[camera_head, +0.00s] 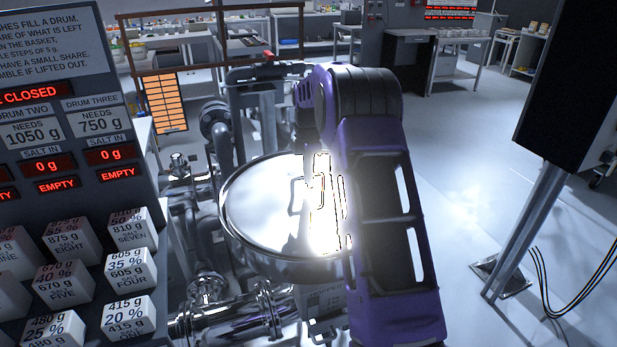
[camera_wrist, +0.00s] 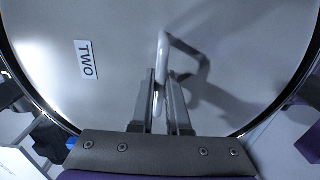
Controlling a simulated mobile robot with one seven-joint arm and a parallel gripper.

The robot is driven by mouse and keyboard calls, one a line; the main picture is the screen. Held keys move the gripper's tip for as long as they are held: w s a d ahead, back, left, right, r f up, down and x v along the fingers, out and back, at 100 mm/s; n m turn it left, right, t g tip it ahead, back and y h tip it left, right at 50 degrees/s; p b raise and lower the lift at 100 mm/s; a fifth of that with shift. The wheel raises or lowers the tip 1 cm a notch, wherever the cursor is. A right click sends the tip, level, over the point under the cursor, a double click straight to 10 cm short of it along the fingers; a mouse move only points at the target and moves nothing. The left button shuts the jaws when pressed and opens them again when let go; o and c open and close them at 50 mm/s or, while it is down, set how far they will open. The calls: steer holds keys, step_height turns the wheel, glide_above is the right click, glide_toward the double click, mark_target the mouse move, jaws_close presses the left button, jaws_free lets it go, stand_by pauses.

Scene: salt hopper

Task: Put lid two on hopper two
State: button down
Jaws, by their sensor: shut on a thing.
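Lid two (camera_wrist: 110,90) fills most of the wrist view, a round pale metal disc with a dark rim and a "TWO" label (camera_wrist: 87,60). Its bent bar handle (camera_wrist: 163,50) stands up from the top. My gripper (camera_wrist: 160,100) is shut on this handle. In the head view, the shiny round lid (camera_head: 255,205) lies roughly level in the middle, with my arm over its right side. Glare hides the fingertips there. Hopper two cannot be made out clearly below the lid, and I cannot tell whether the lid rests on it or hangs above.
A dark panel (camera_head: 45,140) with red displays and several labelled white blocks (camera_head: 128,270) stands at the left. Shiny pipes (camera_head: 230,310) run below and behind the lid. A black screen on a metal post (camera_head: 525,235) stands at the right. The floor (camera_head: 460,200) between is clear.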

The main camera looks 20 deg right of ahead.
steer(key=shift+f, duration=0.45)
steer(key=c, duration=0.9)
jaws_free()
steer(key=shift+o, duration=0.5)
steer(key=shift+s+f, duration=0.1)
